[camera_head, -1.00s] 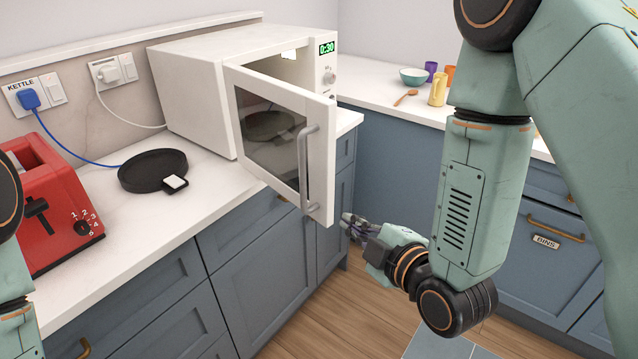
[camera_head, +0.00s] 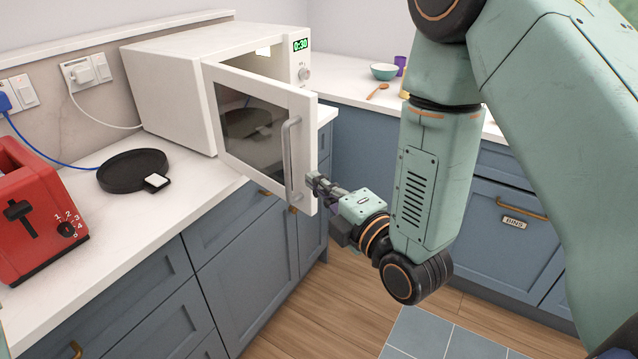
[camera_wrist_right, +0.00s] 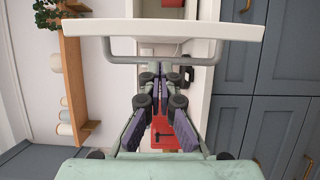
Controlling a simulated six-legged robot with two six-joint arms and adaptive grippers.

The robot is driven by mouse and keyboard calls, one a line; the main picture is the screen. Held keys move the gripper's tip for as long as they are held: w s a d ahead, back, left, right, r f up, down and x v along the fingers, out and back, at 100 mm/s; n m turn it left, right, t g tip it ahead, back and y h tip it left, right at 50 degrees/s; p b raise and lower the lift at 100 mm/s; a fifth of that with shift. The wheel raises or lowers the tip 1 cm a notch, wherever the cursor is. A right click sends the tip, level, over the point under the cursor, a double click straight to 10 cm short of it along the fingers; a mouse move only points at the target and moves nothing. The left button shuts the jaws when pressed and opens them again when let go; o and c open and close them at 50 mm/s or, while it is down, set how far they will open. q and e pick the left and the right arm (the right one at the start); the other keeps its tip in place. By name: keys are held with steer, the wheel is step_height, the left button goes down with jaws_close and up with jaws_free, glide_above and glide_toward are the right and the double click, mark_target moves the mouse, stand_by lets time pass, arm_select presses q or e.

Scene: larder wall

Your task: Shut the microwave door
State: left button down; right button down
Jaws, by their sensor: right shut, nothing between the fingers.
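The white microwave (camera_head: 170,95) stands on the counter with its door (camera_head: 215,120) swung wide open toward the front. The door has a dark window and a grey vertical bar handle (camera_head: 287,165) near its free edge. My right gripper (camera_head: 314,182) is shut and empty, at the lower part of the door's free edge, just right of the handle. In the right wrist view the door (camera_wrist_right: 165,32) and its handle (camera_wrist_right: 120,59) cross just ahead of the fingers (camera_wrist_right: 162,80). Whether they touch the door, I cannot tell. My left gripper is out of view.
A teal bowl (camera_head: 384,71) and a wooden spoon (camera_head: 377,91) lie on the back counter. Open floor (camera_head: 330,310) lies below the door.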

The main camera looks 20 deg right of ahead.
mark_target(301, 165)
steer(key=x, duration=0.6)
steer(key=shift+w+d+f, duration=0.1)
steer(key=shift+w+d, duration=0.1)
steer(key=shift+w+a, duration=0.25)
steer(key=shift+w, duration=0.05)
steer(key=shift+s+d, duration=0.15)
steer(key=shift+d, duration=0.15)
steer(key=shift+w, duration=0.25)
